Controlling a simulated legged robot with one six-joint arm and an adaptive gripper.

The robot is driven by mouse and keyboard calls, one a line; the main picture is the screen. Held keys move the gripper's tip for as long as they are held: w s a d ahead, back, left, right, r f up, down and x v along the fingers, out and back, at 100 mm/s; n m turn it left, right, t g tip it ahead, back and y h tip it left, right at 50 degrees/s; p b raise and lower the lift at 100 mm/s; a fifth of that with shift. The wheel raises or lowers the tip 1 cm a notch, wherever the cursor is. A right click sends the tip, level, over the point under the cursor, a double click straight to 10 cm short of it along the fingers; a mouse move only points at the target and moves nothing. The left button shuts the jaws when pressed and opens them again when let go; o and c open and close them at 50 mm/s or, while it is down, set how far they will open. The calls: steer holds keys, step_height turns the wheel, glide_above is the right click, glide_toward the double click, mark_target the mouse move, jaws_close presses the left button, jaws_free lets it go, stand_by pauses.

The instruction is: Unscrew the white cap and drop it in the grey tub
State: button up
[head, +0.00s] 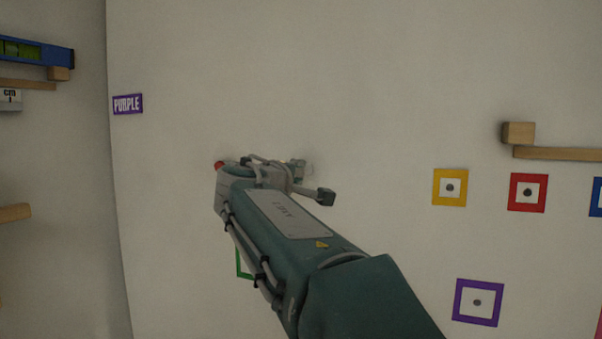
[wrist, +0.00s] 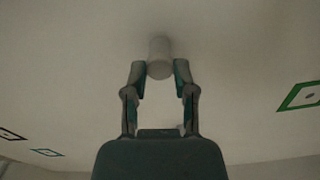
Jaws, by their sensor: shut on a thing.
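The white cap (wrist: 160,50) stands out from the pale wall in the wrist view, as a short round cylinder. My gripper (wrist: 160,70) has one finger on each side of it and is shut on its near end. In the head view my arm reaches up to the wall, and its wrist hides most of the gripper and the cap. I see no grey tub in either view.
Yellow (head: 450,188), red (head: 528,193) and purple (head: 478,302) square frames are on the wall at right. A wooden ledge (head: 560,154) juts out there. A purple sign (head: 128,104) and a blue level (head: 35,51) are at left. The upper middle wall is bare.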

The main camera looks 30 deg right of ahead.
steer(key=shift+w+f+n, duration=0.1)
steer(key=shift+f+n, duration=0.15)
steer(key=shift+n, duration=0.55)
steer(key=n, duration=0.5)
steer(key=o, duration=0.7)
steer(key=shift+r, duration=0.1)
